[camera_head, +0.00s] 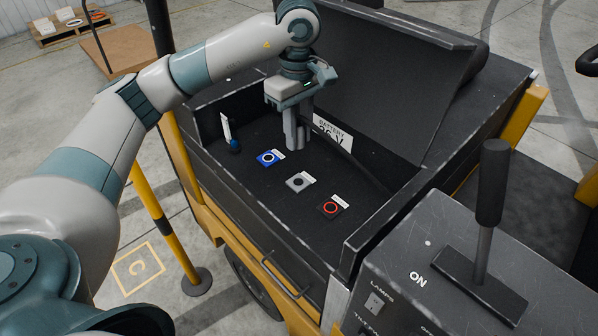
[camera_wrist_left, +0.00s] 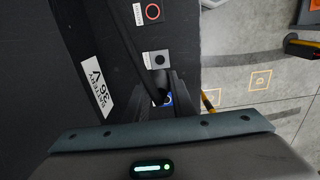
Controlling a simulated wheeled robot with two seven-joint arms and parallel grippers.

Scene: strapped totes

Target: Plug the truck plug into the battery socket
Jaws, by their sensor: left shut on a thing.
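My left gripper (camera_head: 297,142) points down into the open battery compartment, shut on a dark plug (camera_wrist_left: 160,98) that its fingers mostly hide. A black cable (camera_wrist_left: 131,55) runs up to the plug in the wrist view. Three square sockets lie on the dark compartment floor: one with a blue ring (camera_head: 268,158), one grey with a black ring (camera_head: 299,182), one with a red ring (camera_head: 331,208). The gripper is above and beyond the blue socket, which shows partly behind the fingers in the wrist view (camera_wrist_left: 168,99). My right gripper is out of view.
A raised dark lid (camera_head: 395,75) and a "BATTERY 36 V" label (camera_head: 332,133) stand behind the sockets. A small upright white-and-dark piece (camera_head: 231,135) is at the left wall. A console with a black lever (camera_head: 491,180) stands at right; a yellow-black post (camera_head: 160,215) at left.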

